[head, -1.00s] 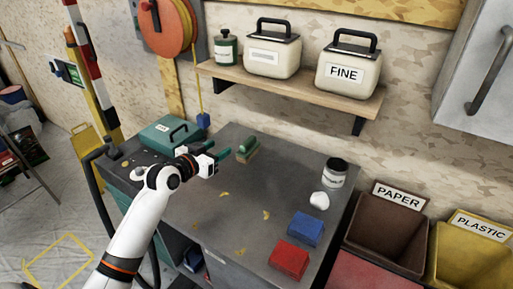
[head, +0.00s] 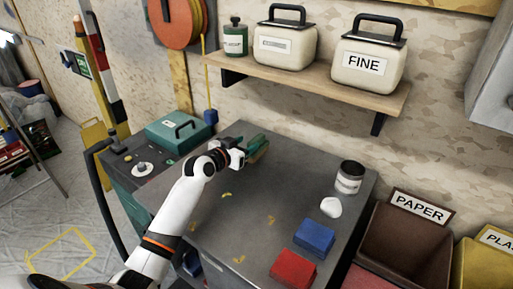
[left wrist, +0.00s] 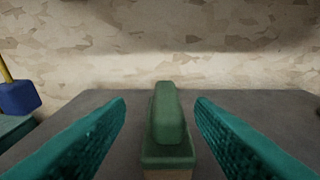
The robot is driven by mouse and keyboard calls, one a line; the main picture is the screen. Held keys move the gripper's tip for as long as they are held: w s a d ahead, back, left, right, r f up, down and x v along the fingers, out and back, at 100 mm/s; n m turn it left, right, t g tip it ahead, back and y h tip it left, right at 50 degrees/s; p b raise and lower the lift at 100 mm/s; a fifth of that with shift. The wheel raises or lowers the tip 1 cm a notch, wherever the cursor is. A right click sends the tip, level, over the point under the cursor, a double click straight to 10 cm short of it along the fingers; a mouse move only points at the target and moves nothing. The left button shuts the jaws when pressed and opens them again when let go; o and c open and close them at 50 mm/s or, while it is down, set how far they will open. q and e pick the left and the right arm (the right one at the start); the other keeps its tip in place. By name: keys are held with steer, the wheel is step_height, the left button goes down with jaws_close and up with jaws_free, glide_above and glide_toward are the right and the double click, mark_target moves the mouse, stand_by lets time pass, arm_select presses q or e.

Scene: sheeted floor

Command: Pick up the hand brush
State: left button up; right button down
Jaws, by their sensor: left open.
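The hand brush has a green top over a tan lower part. It lies on the grey bench top near the back. In the left wrist view the hand brush (left wrist: 169,125) sits between the two teal fingers of my open left gripper (left wrist: 160,122), with a gap on each side. In the head view my left gripper (head: 252,146) is at the brush (head: 262,151) and covers part of it. My right gripper does not show.
The bench top (head: 240,215) also holds a blue block (head: 314,237), a red block (head: 293,269), a white lump (head: 330,207), a dark jar (head: 349,177) and yellowish scraps. A teal case (head: 180,133) stands left. A shelf (head: 310,85) with containers hangs above.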

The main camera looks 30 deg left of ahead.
mark_target(256, 138)
arm_select(q)
steer(key=x, duration=0.5)
steer(key=shift+d+p, duration=0.3)
steer(key=shift+d, duration=0.05)
steer(key=shift+w+f, duration=0.1)
steer(key=shift+w, duration=0.15)
steer(key=shift+s, duration=0.1)
steer(key=shift+c, duration=0.2)
